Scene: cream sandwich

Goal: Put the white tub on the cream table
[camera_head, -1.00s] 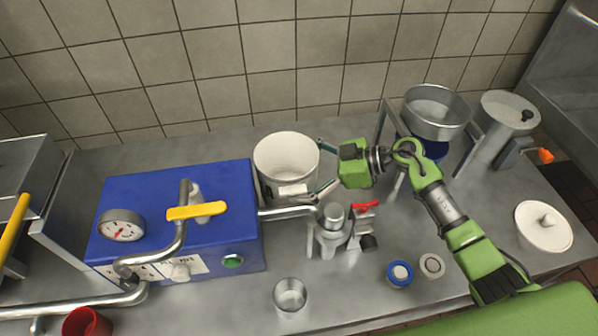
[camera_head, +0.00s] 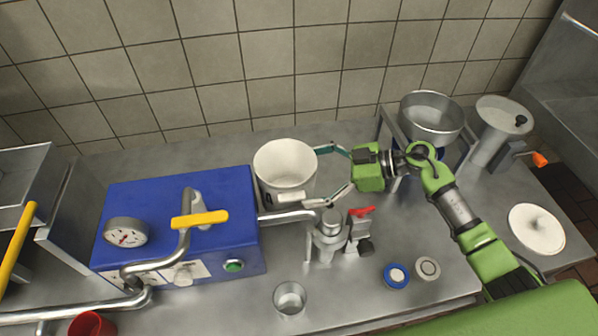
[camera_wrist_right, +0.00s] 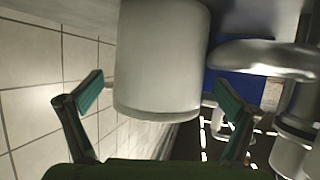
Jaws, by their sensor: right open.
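The white tub (camera_head: 284,176) stands upright on the steel table (camera_head: 345,290), close to the tiled wall and just right of the blue machine. My right gripper (camera_head: 326,172) is at the tub's right side, its two fingers spread wide and pointing left. In the right wrist view the tub (camera_wrist_right: 160,65) lies ahead between the open fingers (camera_wrist_right: 158,103), with a gap on each side. Nothing is held. My left gripper is not in view.
The blue machine (camera_head: 150,220) with a yellow-handled pipe is left of the tub. A steel valve piece with a red lever (camera_head: 362,211) stands just below the gripper. A steel pot (camera_head: 431,118) on a stand is to the right. A steel cup (camera_head: 290,298) stands in front.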

